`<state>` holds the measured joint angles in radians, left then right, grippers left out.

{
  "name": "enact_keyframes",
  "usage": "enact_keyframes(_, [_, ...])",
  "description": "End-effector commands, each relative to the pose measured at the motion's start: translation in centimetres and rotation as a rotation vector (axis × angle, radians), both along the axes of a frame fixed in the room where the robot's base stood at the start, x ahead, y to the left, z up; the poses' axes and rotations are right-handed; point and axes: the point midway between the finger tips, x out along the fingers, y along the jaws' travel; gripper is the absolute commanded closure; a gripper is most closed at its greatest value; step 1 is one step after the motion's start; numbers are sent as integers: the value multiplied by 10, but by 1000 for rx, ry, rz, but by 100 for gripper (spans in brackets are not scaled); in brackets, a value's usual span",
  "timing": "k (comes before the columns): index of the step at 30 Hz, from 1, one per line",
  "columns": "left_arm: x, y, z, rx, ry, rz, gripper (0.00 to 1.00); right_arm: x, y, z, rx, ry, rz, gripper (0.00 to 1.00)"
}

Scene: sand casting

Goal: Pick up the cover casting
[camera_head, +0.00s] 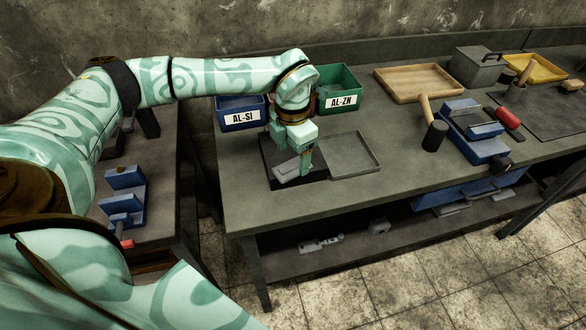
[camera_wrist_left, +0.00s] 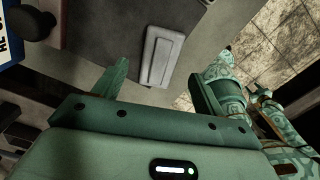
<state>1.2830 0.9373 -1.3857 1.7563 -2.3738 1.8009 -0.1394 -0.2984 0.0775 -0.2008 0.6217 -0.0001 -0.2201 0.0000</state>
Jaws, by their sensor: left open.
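The cover casting, a flat grey rectangular piece with a raised middle (camera_head: 286,174), lies on a dark mat (camera_head: 312,178) on the workbench, near the mat's front edge. It also shows in the left wrist view (camera_wrist_left: 160,56), fully visible beyond the fingers. My left gripper (camera_head: 306,168) points down over the casting and hides part of it in the head view. In the left wrist view the left gripper (camera_wrist_left: 158,88) is open, with nothing between its fingers; the casting appears ahead of the gap. My right gripper is not in view.
A shallow grey tray (camera_head: 355,171) lies right of the mat. A blue AL-SI bin (camera_head: 240,104) and green AL-ZN bin (camera_head: 352,78) stand behind. The front bench strip is clear.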

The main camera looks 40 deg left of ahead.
Motion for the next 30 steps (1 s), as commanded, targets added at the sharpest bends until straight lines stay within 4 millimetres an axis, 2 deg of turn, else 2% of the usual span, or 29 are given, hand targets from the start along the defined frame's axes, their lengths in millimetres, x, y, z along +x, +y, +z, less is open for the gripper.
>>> enact_keyframes(1, [0, 1, -14, 1, 4, 0, 29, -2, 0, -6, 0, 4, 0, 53])
enact_keyframes(4, [0, 1, -28, 1, 4, 0, 29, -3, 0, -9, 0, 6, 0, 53])
enact_keyframes(11, [0, 1, -29, 0, 0, 0, 29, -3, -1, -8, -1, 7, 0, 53])
enact_keyframes(17, [0, 1, -29, 0, 0, 0, 82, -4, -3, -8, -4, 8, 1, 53])
enact_keyframes(26, [0, 1, -27, 0, 0, 0, 82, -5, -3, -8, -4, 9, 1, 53])
enact_keyframes(30, [1, 1, -17, 1, -1, 0, 82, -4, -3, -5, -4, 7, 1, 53])
